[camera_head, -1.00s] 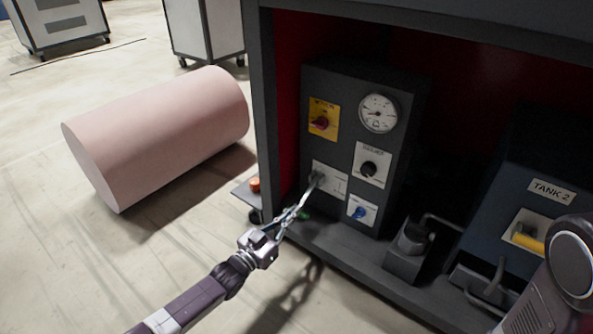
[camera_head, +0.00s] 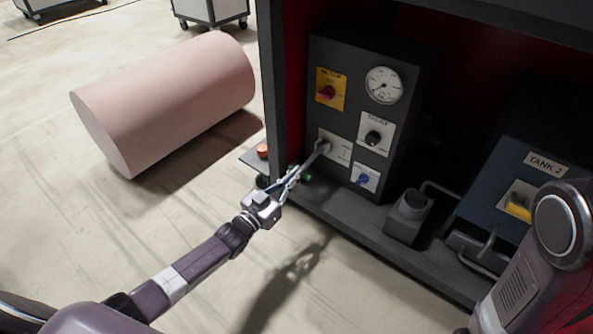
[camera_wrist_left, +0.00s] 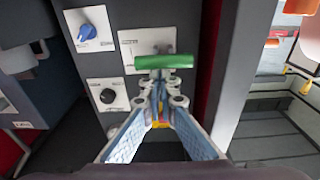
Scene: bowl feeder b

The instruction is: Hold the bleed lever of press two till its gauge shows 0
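The dark control panel (camera_head: 353,110) stands in the cabinet with a round white gauge (camera_head: 384,85) at its top. The needle points to the lower left; the numbers are too small to read. The bleed lever (camera_head: 318,153) comes out of a white plate low on the panel and slopes down toward my left gripper (camera_head: 295,175). In the left wrist view the lever's green crossbar (camera_wrist_left: 164,62) lies across the tips of my left gripper (camera_wrist_left: 158,82). The fingers converge and appear closed on its middle. My right gripper is out of view.
The panel also carries a red knob on yellow (camera_head: 327,91), a black knob (camera_head: 373,138) and a blue knob (camera_head: 363,179). An orange button (camera_head: 262,151) sits left of the cabinet post. A blue-grey tank unit (camera_head: 508,190) stands right. A pink cylinder (camera_head: 165,105) lies on the floor.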

